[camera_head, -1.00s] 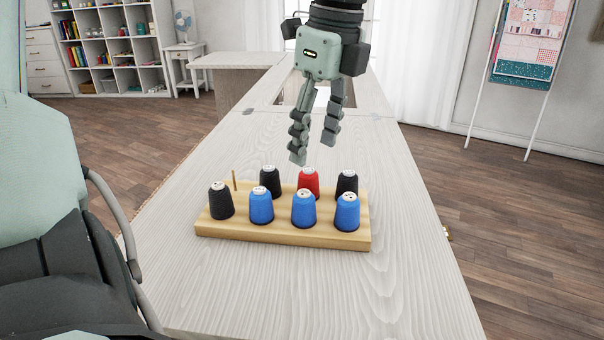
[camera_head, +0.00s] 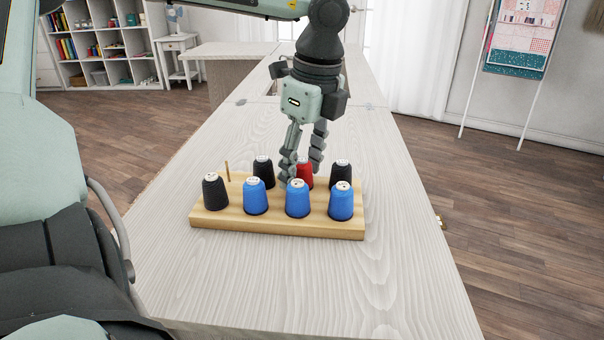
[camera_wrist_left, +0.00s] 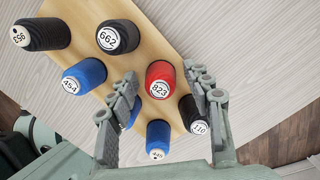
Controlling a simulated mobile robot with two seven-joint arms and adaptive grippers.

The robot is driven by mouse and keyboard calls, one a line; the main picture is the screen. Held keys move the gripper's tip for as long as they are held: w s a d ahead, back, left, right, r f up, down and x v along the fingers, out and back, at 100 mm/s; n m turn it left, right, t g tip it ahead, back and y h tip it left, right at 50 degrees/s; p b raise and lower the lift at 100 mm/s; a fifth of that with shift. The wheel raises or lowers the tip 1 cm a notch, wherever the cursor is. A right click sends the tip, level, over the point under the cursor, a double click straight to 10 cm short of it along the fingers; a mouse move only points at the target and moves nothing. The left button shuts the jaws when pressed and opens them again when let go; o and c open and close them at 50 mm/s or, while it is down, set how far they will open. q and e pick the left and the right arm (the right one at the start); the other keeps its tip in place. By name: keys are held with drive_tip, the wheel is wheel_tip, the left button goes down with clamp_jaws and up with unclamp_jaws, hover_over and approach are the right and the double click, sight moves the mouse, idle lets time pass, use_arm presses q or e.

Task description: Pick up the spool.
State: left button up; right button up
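A red spool (camera_head: 306,173) stands upright in the back row of a wooden spool rack (camera_head: 275,227), between two black spools. In the left wrist view the open left gripper (camera_wrist_left: 160,76) has one finger on each side of the red spool, with gaps visible. Whether its tips reach down beside the spool is hard to tell. My right gripper is not in view.
Three blue spools, including the front-right one (camera_head: 341,201), and a black spool (camera_head: 215,192) fill the front row. A bare peg (camera_head: 227,171) stands at the back left. The rack sits on a pale wooden cabinet top (camera_head: 300,290), clear around it.

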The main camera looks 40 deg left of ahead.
sight(300, 159)
use_arm(q)
drive_tip(key=c, duration=0.6)
drive_tip(key=shift+c, duration=0.4)
drive_tip(key=shift+r, duration=0.15)
drive_tip(key=shift+r, duration=0.25)
wheel_tip(300, 159, up, 4)
drive_tip(key=shift+f, duration=0.25)
drive_tip(key=s+a+r, duration=0.1)
drive_tip(key=s, duration=0.1)
drive_tip(key=s+a+r, duration=0.3)
drive_tip(key=shift+s+a, duration=0.1)
drive_tip(key=shift+s, duration=0.2)
drive_tip(key=shift+s+a+r+b, duration=0.3)
drive_tip(key=shift+s+a+r, duration=0.4)
drive_tip(key=shift+s, duration=0.25)
drive_tip(key=shift+s+a+r+b, duration=0.25)
drive_tip(key=shift+s+a+r, duration=0.45)
drive_tip(key=shift+s, duration=0.2)
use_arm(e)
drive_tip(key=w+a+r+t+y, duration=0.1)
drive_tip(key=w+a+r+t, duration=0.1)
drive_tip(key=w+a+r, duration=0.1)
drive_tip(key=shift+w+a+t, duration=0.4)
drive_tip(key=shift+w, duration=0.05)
